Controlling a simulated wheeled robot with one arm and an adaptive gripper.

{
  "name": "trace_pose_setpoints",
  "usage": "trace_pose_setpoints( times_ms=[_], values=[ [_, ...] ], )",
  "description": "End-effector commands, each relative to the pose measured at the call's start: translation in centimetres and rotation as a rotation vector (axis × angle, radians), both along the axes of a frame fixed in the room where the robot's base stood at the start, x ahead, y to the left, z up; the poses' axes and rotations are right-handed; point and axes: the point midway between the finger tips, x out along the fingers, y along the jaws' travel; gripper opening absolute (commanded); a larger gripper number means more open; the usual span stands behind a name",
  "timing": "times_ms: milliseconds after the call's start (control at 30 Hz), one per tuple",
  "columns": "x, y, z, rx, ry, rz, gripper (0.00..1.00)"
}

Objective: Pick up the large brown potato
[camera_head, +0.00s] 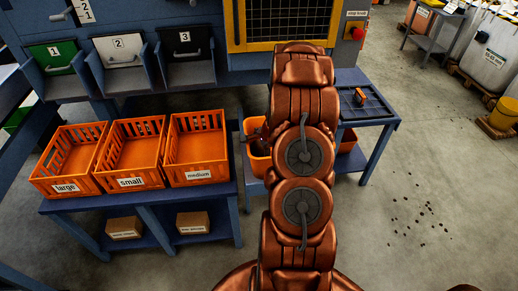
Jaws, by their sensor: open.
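No large brown potato can be clearly made out. An orange bin (258,166) stands just left of my copper arm, partly hidden by it, with a dark brown patch inside that is too small to identify. A small dark part of my gripper (253,136) shows at this bin's upper edge, left of the arm. My gripper is open, and most of it is hidden behind the arm. I cannot tell whether it touches anything.
Orange crates labelled large (66,187), small (131,182) and medium (199,175) stand empty on a blue table (150,202) at left. Numbered chutes (125,65) are behind them. A blue side table (370,112) stands right of the arm. Open floor lies farther right.

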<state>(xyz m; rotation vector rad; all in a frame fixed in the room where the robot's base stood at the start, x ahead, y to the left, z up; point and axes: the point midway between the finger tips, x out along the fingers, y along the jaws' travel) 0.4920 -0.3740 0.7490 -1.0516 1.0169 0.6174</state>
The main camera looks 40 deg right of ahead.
Motion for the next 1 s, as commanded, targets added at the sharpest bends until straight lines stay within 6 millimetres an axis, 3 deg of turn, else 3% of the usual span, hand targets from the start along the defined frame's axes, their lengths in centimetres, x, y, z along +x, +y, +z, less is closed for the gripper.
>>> trace_pose_setpoints(
  times_ms=[100, 633, 1000],
  values=[
    [-0.01, -0.01, -0.01, 0.000, 0.000, 0.000, 0.98],
    [-0.04, 0.00, -0.02, 0.001, 0.001, -0.001, 0.43],
    [-0.02, -0.09, 0.64, -0.002, -0.001, -0.001, 0.42]
  ],
)
